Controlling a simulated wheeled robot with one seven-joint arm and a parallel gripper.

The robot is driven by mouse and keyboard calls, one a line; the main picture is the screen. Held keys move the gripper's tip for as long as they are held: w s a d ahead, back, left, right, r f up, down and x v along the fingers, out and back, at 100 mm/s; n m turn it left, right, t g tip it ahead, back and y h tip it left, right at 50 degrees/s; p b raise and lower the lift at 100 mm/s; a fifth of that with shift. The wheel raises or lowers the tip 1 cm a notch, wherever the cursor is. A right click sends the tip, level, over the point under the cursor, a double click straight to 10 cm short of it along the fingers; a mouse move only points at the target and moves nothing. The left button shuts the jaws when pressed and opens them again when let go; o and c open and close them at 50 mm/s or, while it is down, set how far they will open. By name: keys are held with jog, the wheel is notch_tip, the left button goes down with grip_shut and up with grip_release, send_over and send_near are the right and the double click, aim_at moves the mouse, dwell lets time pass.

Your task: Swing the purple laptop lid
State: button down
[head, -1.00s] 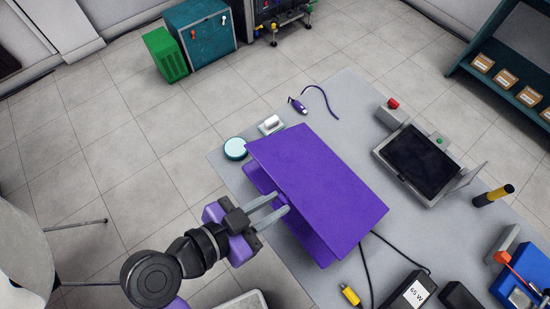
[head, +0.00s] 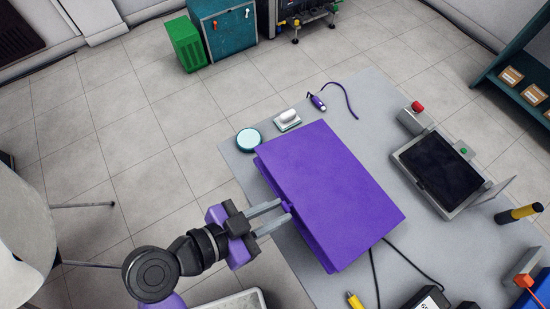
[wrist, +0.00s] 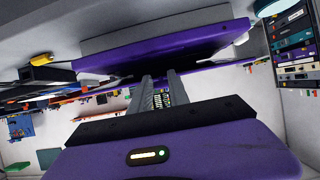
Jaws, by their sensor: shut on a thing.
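The purple laptop lid (head: 330,190) lies over its base on the grey table, with its flat outer face up. A narrow gap and part of the purple base (head: 318,252) show along the near left edge. My gripper (head: 285,211) reaches in from the left and is shut on the lid's near edge, around its middle. In the wrist view, the two grey fingers (wrist: 159,85) meet the purple laptop edge (wrist: 165,58). The exact contact between fingertips and lid is partly hidden.
A dark-screened device (head: 440,170) stands to the right. Black cables and a yellow plug (head: 354,301) lie near the front.

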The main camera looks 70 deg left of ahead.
jog(key=shift+s+d+f+b, duration=0.1)
jog(key=shift+s+f+b, duration=0.1)
jog(key=shift+f+b, duration=0.85)
jog(key=shift+s+f+b, duration=0.2)
jog(key=shift+f+b, duration=0.4)
jog(key=shift+f, duration=0.7)
jog(key=c, duration=1.2)
grip_release()
jog(key=shift+r, duration=0.25)
jog(key=shift+o, duration=0.2)
jog(key=v, duration=0.7)
jog(key=shift+s, duration=0.3)
jog(key=shift+d+r, duration=0.1)
jog(key=shift+r, duration=0.05)
